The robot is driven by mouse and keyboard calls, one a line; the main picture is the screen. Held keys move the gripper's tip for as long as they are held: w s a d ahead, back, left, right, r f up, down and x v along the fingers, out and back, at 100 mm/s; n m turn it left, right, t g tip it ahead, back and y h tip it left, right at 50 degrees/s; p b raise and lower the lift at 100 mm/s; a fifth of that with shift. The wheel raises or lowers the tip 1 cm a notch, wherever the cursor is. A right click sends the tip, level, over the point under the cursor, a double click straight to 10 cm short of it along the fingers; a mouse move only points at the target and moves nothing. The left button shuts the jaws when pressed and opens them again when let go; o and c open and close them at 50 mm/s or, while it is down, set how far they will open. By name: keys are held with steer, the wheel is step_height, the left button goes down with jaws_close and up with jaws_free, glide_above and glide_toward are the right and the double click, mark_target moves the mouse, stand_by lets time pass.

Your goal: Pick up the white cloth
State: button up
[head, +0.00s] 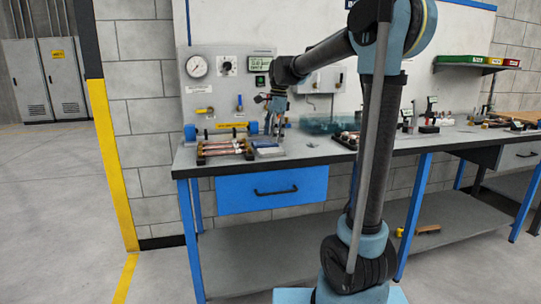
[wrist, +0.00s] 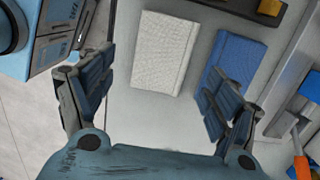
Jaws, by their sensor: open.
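The white cloth (wrist: 163,52) lies flat on the grey bench top, a folded, textured rectangle at the upper middle of the wrist view. A blue cloth (wrist: 235,62) lies to its right, partly covered by my right finger. My gripper (wrist: 158,68) is open and empty. Its two fingers show to the left and right below the white cloth, which appears between and beyond their tips. In the head view my gripper (head: 278,112) points down above the bench near the cloths, where a small blue and white patch (head: 269,152) shows; the two cloths are hard to separate there.
A rack of copper tubes (head: 225,148) stands left of the cloths. Behind is a grey panel (head: 228,85) with a gauge, valves and a display. A dark tray of parts (head: 345,139) lies to the right. The blue drawer (head: 272,190) is shut below the bench top.

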mark_target(271, 150)
steer(key=shift+a+f, duration=0.2)
steer(key=shift+f, duration=1.1)
steer(key=shift+a+f, duration=0.15)
steer(key=shift+f, duration=1.15)
steer(key=c, duration=1.1)
steer(key=shift+r, duration=0.15)
steer(key=shift+c, duration=0.2)
step_height(271, 150, up, 10)
